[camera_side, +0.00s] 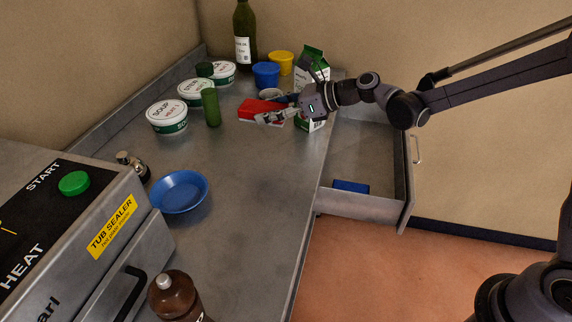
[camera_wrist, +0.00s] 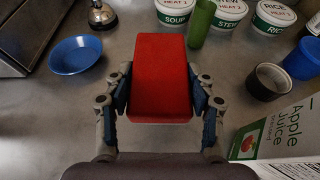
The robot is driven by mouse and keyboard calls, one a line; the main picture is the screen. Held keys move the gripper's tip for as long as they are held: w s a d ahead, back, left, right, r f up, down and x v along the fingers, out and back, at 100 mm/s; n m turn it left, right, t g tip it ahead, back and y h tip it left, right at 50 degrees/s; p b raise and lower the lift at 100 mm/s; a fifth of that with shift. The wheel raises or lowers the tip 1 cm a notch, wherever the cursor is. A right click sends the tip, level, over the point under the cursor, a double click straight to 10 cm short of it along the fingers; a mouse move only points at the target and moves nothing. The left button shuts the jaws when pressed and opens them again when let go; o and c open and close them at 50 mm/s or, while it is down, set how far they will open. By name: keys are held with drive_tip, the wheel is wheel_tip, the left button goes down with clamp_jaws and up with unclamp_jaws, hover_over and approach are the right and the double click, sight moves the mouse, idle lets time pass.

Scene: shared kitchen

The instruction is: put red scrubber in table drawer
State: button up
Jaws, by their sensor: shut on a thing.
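The red scrubber (camera_wrist: 162,75) is a red block between the two fingers of my gripper (camera_wrist: 163,100) in the wrist view. My gripper is shut on it. In the side view the red scrubber (camera_side: 258,110) shows at my gripper (camera_side: 272,116), over the far part of the metal table; whether it touches the table I cannot tell. The table drawer (camera_side: 361,205) is pulled open at the table's right side, below my arm. A small blue block (camera_side: 351,187) lies in it near the front.
Soup tubs (camera_side: 167,116), a green cup (camera_side: 211,107), blue (camera_side: 266,75) and yellow (camera_side: 281,63) containers and a bottle (camera_side: 245,40) stand at the back. A juice carton (camera_side: 313,62) stands close behind my gripper. A blue bowl (camera_side: 180,191) sits left. The table's front middle is clear.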

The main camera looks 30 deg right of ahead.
hover_over(226, 168)
wheel_tip(226, 168, down, 7)
drive_tip(key=shift+s+r, duration=0.1)
drive_tip(key=shift+f, duration=2.1)
drive_tip(key=shift+f, duration=0.1)
drive_tip(key=o, duration=1.3)
drive_tip(key=shift+o, duration=0.2)
